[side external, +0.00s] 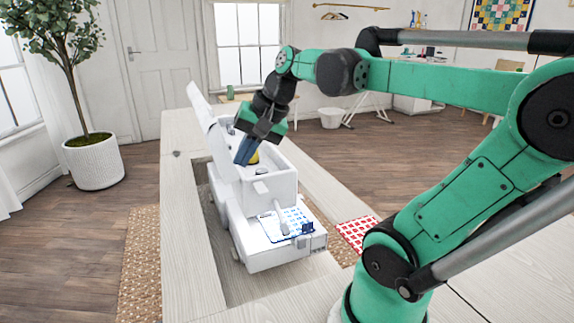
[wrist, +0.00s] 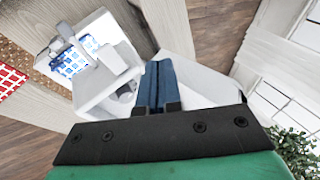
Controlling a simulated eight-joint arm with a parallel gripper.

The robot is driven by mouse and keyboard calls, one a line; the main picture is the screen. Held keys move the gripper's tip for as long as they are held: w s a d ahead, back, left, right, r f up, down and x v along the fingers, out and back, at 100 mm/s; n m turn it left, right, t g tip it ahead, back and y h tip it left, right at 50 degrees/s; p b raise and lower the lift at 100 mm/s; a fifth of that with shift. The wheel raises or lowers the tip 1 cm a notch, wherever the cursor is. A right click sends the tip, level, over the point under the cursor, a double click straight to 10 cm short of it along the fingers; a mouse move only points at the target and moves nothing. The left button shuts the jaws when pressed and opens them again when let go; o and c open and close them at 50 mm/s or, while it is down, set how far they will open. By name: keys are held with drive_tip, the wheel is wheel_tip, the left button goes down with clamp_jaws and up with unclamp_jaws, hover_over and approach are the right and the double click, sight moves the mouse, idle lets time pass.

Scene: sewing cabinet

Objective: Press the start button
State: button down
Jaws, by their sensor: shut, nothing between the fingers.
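A white sewing machine (side external: 270,185) sits in the opening of the pale wooden cabinet (side external: 188,235); its body also shows in the wrist view (wrist: 105,85). Its white lid (side external: 208,128) stands raised along the left side. My gripper (side external: 239,163) is shut and empty, with its blue fingers pointing down over the top of the machine near the open lid. The closed fingers (wrist: 159,66) also show in the wrist view. I cannot tell whether they touch the machine. I cannot make out the start button in either view.
A blue-and-white patterned cloth (side external: 287,222) lies at the machine's needle end. A red checked cloth (side external: 354,234) lies on the cabinet to the right. The raised lid stands close beside my gripper. A potted tree (side external: 92,162) stands on the floor at left.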

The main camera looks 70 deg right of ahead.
drive_tip(key=s+d+f+m+g, duration=0.1)
drive_tip(key=s+d+m+g, duration=0.1)
drive_tip(key=d+m, duration=0.5)
drive_tip(key=s+d+f+m+g+y, duration=0.1)
drive_tip(key=d+m, duration=0.7)
drive_tip(key=d, duration=0.9)
drive_tip(key=shift+s+d+g, duration=0.25)
drive_tip(key=shift+s+g, duration=0.15)
drive_tip(key=shift+s, duration=0.3)
drive_tip(key=w+a+f, duration=0.2)
drive_tip(key=f, duration=0.3)
drive_tip(key=w+a+f, duration=0.2)
drive_tip(key=f, duration=0.2)
drive_tip(key=shift+w+a+f, duration=0.3)
drive_tip(key=shift+f, duration=0.05)
